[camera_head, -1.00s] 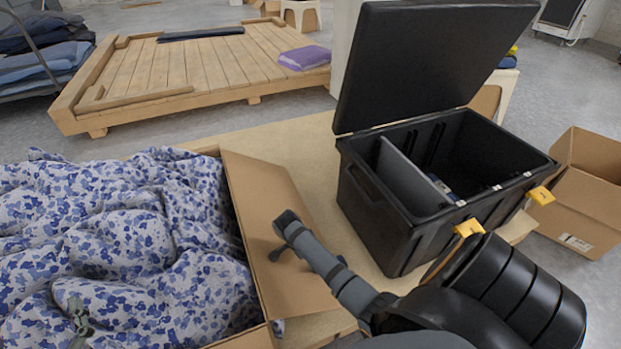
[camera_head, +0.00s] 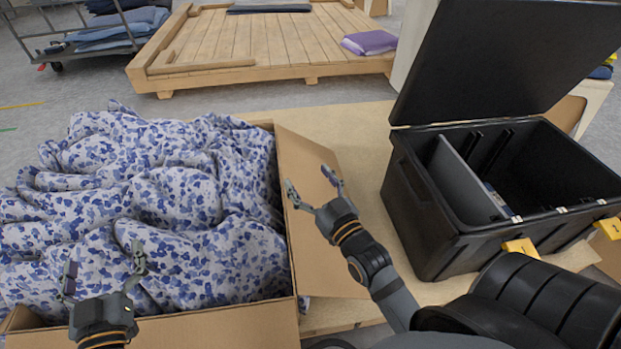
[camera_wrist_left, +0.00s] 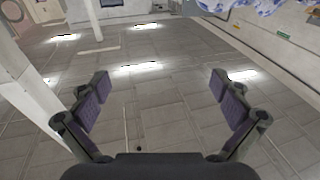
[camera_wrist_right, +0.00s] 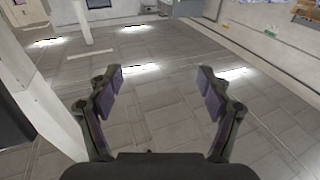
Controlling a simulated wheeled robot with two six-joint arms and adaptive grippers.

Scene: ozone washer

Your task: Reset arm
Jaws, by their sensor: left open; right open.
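In the head view my left gripper (camera_head: 104,276) is open and empty at the lower left, in front of the blue-and-white floral cloth (camera_head: 165,190) heaped in a cardboard box. My right gripper (camera_head: 314,186) is open and empty, over the box's raised right flap (camera_head: 325,250). In the left wrist view the left gripper (camera_wrist_left: 160,88) has its fingers apart with only floor between them. In the right wrist view the right gripper (camera_wrist_right: 160,80) is likewise apart and empty.
A black case (camera_head: 425,225) with its lid up and yellow latches stands at the right on a tan board (camera_head: 365,130). A wooden pallet (camera_head: 240,50) with a purple folded cloth (camera_head: 369,42) lies behind. A cart with folded blue cloths (camera_head: 115,35) is at the back left.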

